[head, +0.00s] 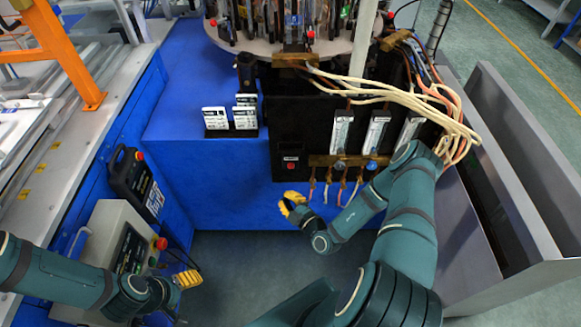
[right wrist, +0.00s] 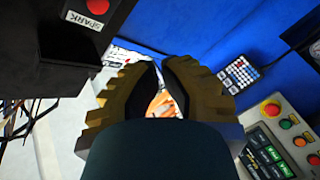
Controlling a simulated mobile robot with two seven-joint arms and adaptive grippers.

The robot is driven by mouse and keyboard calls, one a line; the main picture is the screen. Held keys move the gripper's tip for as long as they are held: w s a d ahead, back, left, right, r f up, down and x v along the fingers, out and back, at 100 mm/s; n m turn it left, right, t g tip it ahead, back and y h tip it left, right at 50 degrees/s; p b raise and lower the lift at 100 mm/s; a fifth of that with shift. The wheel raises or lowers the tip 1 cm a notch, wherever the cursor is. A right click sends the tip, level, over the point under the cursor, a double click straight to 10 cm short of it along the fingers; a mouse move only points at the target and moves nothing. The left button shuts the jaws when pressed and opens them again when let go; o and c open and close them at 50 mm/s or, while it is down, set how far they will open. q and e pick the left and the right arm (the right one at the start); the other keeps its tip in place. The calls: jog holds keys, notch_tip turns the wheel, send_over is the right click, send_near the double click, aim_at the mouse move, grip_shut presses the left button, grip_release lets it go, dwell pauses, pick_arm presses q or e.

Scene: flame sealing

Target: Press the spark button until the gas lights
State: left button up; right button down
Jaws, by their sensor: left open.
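The spark button is a red button (head: 291,165) on a small pale plate, on the front of a black box (head: 285,125) in the head view. In the right wrist view the red button (right wrist: 97,6) is at the top left, cut by the frame edge, above the word SPARK. My right gripper (head: 291,203) has yellow fingers and is below the button, apart from it. In the right wrist view its fingertips (right wrist: 158,64) are close together; whether they touch is unclear. My left gripper (head: 188,279) is open, beside the grey control box. I see no flame.
A grey control box (head: 118,245) with a red stop button stands at the lower left. A black handheld panel (head: 135,185) hangs on the blue side. Burner tubes, gauges and pale hoses (head: 430,105) crowd the right. White cards (head: 245,117) stand on the blue surface.

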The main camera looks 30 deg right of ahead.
aim_at(291, 166)
jog(key=w+d+b, duration=0.3)
jog(key=w+d, duration=0.1)
jog(key=w, duration=0.3)
jog(key=shift+w+d, duration=0.2)
jog(key=shift+d, duration=0.05)
jog(key=shift+w, duration=0.1)
dwell(1.4)
jog(key=shift+w+d, duration=0.2)
jog(key=shift+w, duration=0.05)
jog(key=shift+w+d, duration=0.3)
jog(key=shift+w, duration=0.15)
dwell(0.9)
dwell(0.4)
jog(key=shift+s+a, duration=0.5)
jog(key=shift+s, duration=0.3)
jog(key=shift+s+a, duration=0.1)
